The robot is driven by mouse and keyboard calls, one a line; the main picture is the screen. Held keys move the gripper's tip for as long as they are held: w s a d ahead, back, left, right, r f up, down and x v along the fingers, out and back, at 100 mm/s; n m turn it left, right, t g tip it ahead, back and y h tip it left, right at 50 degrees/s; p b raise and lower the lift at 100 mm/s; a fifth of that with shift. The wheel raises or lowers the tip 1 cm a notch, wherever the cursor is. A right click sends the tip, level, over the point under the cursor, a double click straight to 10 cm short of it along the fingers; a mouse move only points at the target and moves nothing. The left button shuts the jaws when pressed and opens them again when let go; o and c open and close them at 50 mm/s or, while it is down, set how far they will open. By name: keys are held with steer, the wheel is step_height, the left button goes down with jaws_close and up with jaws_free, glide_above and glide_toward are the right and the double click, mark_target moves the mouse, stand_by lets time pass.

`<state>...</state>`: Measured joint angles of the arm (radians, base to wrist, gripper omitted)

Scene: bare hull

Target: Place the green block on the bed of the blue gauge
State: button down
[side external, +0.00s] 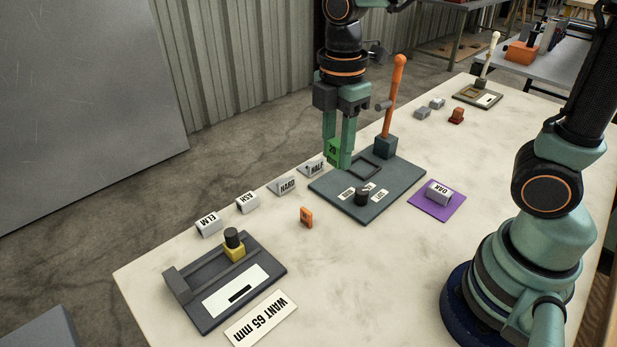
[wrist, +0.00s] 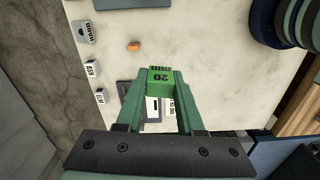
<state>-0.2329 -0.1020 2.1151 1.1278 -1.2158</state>
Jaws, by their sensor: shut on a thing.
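My gripper (side external: 338,158) is shut on the green block (side external: 333,151), marked 20. In the wrist view the green block (wrist: 160,80) sits between the fingertips of my gripper (wrist: 160,88). The block is in the air, at the far left corner of the lever plate in the side external view. The blue gauge (side external: 207,320), dark slate in colour, lies at the near left of the table. It has a raised stop at its left, a yellow piece with a black knob and a white scale window. In the wrist view the block and fingers partly hide the gauge (wrist: 125,88).
A dark plate (side external: 405,190) with an orange lever (side external: 394,95) and a black knob stands mid-table. Name blocks, including ELM (side external: 208,224), line the left edge. An orange piece (side external: 306,217) lies between plate and gauge. The OAK block (side external: 438,193) sits on a purple mat.

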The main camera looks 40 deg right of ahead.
steer(key=shift+w+d+f+m, duration=0.15)
steer(key=shift+d+m, duration=0.3)
steer(key=shift+m, duration=0.45)
steer(key=w+d+f+m, duration=0.1)
steer(key=d+m, duration=0.4)
steer(key=m, duration=0.5)
steer(key=r+m, duration=0.1)
steer(key=m, duration=2.2)
glide_above(448, 178)
step_height(448, 178, down, 19)
steer(key=shift+a+f, duration=0.15)
steer(key=shift+f, duration=0.15)
steer(key=c, duration=0.5)
jaws_free()
steer(key=shift+c, duration=0.2)
